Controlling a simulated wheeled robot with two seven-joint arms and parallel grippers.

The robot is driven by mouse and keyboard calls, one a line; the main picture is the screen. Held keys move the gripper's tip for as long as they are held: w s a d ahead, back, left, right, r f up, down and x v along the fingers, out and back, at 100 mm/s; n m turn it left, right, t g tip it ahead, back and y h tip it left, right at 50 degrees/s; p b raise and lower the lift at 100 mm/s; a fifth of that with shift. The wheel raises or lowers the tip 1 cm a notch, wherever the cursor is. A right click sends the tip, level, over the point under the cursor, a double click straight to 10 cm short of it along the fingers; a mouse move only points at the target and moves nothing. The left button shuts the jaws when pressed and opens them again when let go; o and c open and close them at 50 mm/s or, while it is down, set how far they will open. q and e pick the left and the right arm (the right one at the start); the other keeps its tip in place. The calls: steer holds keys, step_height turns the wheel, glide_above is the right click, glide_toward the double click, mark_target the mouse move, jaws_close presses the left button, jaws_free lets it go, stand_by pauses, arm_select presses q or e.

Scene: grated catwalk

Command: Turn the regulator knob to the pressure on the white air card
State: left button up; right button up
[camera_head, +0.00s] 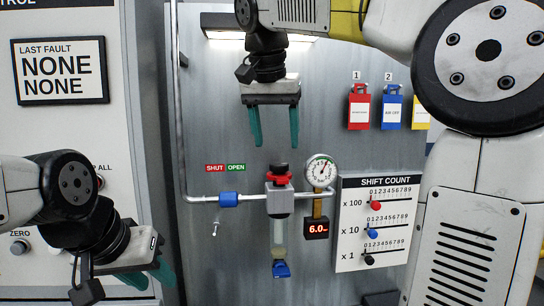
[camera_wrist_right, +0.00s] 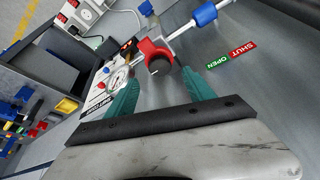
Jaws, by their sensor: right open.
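The regulator (camera_head: 280,200) is on the grey wall panel, with a black and red knob (camera_head: 279,170) on top; the red knob also shows in the right wrist view (camera_wrist_right: 153,50). A round gauge (camera_head: 321,171) is to its right, above a small display (camera_head: 316,229) reading about 6.0. My right gripper (camera_head: 274,138) points down above the knob, open and empty, apart from it. My left gripper (camera_head: 147,279) is at the lower left, fingers apart and empty, away from the regulator. I cannot make out a white air card with a readable pressure.
A pipe with a blue valve handle (camera_head: 229,200) runs left of the regulator under a SHUT/OPEN label (camera_head: 225,168). A shift count board (camera_head: 376,222) is to the right. Red (camera_head: 359,108) and blue (camera_head: 391,108) tags hang above it. My right arm covers the upper right.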

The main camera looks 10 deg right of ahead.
mark_target(279, 164)
steer(key=x, duration=0.5)
steer(key=shift+w+f, duration=0.1)
steer(key=shift+f, duration=0.25)
jaws_close()
steer(key=shift+d+n, duration=0.1)
steer(key=shift+n, duration=0.2)
